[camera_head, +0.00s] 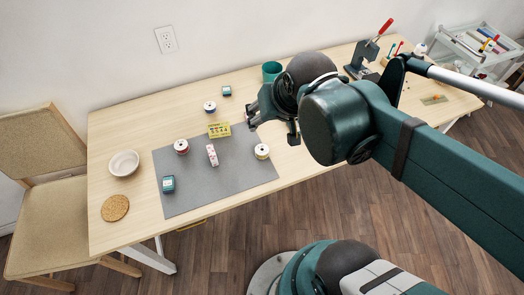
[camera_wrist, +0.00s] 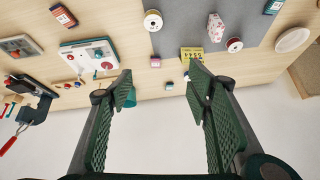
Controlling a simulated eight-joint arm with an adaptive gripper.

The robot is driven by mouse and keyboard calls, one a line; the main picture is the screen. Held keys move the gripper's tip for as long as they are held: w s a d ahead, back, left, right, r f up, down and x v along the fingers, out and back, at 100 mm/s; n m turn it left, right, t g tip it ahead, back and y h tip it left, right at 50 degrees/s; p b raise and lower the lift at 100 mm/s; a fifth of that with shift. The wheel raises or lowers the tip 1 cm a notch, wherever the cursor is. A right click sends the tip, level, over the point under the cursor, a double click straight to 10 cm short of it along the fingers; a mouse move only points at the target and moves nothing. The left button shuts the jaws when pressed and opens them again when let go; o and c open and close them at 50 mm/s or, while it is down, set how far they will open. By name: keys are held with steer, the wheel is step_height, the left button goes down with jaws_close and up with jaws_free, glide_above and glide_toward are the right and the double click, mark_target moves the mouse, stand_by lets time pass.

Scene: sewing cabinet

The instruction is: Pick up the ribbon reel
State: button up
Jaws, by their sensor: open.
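Three reels with pale flanges lie about the grey mat (camera_head: 235,182): a red-wound reel (camera_head: 182,146) at its left, a yellowish reel (camera_head: 262,151) at its right, and a dark blue reel (camera_head: 209,106) on the bare wood behind it. I cannot tell which one the task names. The wrist view shows the yellowish reel (camera_wrist: 152,20) at the top and the red reel (camera_wrist: 234,45) at the right. My gripper (camera_head: 272,122) is open and empty above the table, right of the mat's back edge. Its fingers (camera_wrist: 160,84) frame the wall and table edge in the wrist view.
A bowl (camera_head: 124,163) and cork coaster (camera_head: 115,208) lie left. A green cup (camera_head: 271,71) and a press (camera_head: 364,58) stand behind.

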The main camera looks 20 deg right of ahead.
step_height(320, 180, down, 2)
steer(key=w+m+g, duration=0.1)
steer(key=w+m, duration=0.1)
steer(key=m, duration=0.1)
steer(key=m+g+p, duration=0.2)
steer(key=m+g, duration=0.3)
steer(key=m, duration=0.5)
glide_toward(263, 147)
steer(key=shift+s+a+f+m, duration=0.3)
steer(key=shift+f+m, duration=0.2)
steer(key=shift+f, duration=0.05)
steer(key=shift+f, duration=1.3)
steer(key=shift+f, duration=0.1)
steer(key=shift+d+f+b, duration=0.1)
steer(key=shift+f+b, duration=1)
steer(key=shift+f, duration=1.4)
steer(key=shift+c, duration=0.5)
